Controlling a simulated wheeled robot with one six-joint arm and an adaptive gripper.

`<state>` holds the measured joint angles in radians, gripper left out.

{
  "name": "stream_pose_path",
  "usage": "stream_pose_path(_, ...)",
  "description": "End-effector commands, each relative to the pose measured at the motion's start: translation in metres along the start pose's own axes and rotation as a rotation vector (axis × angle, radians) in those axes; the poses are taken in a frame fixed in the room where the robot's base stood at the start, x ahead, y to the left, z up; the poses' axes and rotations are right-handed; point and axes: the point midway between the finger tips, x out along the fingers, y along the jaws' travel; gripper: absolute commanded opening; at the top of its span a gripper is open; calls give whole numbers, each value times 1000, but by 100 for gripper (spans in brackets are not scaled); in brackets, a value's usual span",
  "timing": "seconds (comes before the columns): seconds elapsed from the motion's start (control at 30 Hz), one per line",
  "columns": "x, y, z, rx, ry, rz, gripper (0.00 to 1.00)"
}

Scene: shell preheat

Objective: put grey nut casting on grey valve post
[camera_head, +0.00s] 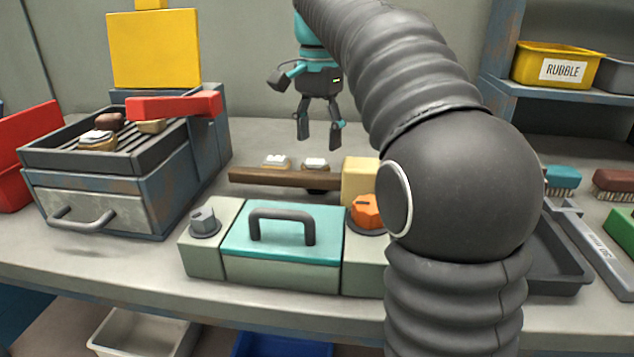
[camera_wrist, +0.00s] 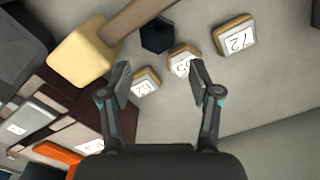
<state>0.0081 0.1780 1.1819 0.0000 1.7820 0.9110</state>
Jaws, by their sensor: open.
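A dark grey hexagonal piece (camera_wrist: 157,36), apparently the grey nut casting, lies on the bench beside a wooden bar in the wrist view. In the head view the bar mostly hides it. The grey valve post (camera_head: 203,219) stands upright on a round base at the left end of the teal-lidded unit. My gripper (camera_head: 319,135) hangs fingers-down above the back of the bench, open and empty. In the wrist view my open fingers (camera_wrist: 159,77) are above labelled tiles, with the hexagonal piece beyond the fingertips.
The wooden bar (camera_head: 285,178) and a tan block (camera_head: 360,182) lie behind the teal-lidded unit (camera_head: 283,236). An orange knob (camera_head: 367,211) stands at its right. Labelled tiles (camera_wrist: 235,34) lie near the hexagonal piece. A grill (camera_head: 105,150) stands left; brushes and a dark tray lie right.

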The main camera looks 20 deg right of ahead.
Motion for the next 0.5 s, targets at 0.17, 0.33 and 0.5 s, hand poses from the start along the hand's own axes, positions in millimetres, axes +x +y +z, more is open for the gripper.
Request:
stream_pose_path(0.17,24,0,1,-2,-1,1,63)
stream_pose_path(0.33,32,0,1,-3,0,0,63)
stream_pose_path(0.5,54,2,2,-3,-1,1,63)
